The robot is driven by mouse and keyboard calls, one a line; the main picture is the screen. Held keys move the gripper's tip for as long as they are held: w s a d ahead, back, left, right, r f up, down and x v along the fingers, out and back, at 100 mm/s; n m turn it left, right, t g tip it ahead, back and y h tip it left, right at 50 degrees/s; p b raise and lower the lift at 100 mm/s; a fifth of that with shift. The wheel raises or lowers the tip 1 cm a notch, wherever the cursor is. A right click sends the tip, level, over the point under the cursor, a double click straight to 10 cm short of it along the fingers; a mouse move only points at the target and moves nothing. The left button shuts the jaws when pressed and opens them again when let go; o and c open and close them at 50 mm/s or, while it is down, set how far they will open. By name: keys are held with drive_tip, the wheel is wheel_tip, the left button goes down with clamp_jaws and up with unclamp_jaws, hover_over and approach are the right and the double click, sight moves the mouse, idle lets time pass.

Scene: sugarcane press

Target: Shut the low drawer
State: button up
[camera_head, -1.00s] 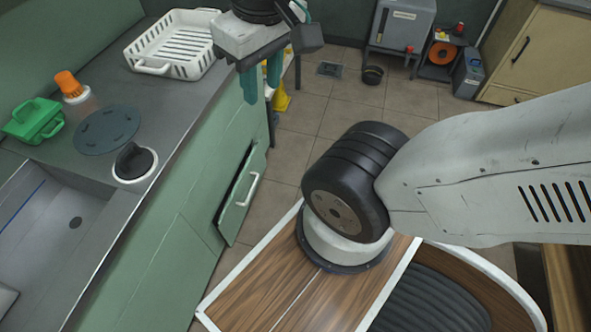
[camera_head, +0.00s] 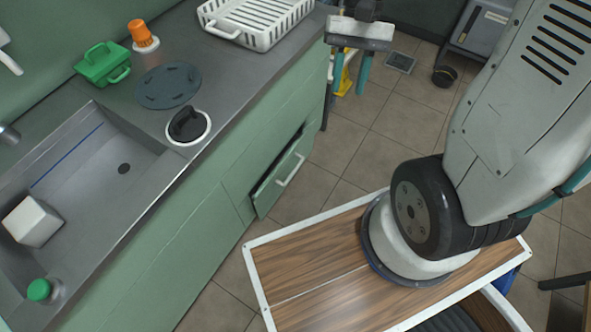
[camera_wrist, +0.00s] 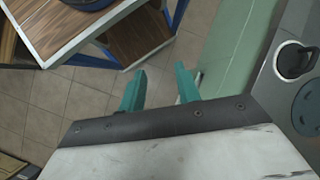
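The low drawer (camera_head: 282,182) is in the green cabinet front in the head view. It stands partly pulled out, with a dark gap along its top and a pale bar handle (camera_head: 291,170) on its face. My gripper (camera_head: 350,72) is beyond the drawer, past the cabinet front over the floor. A small pale piece, perhaps the handle, shows beside the right finger there; the drawer is mostly hidden.
The counter (camera_head: 225,85) above holds a white rack (camera_head: 257,38), a green caddy (camera_head: 103,65), an orange-capped bottle (camera_head: 142,36) and a sink (camera_head: 85,170). Tiled floor (camera_head: 385,140) is free right of the drawer. A wood-topped, white-edged surface (camera_head: 310,265) is in front.

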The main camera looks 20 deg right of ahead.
drive_tip(key=w+a+f+m+g+y, duration=0.1)
drive_tip(key=w+f+m+y, duration=0.6)
drive_tip(key=f, duration=0.7)
drive_tip(key=m+t+h, duration=0.1)
drive_tip(key=m+t, duration=1.8)
drive_tip(key=m, duration=1.7)
approach(295, 169)
drive_tip(key=x, duration=1)
drive_tip(key=shift+f, duration=0.4)
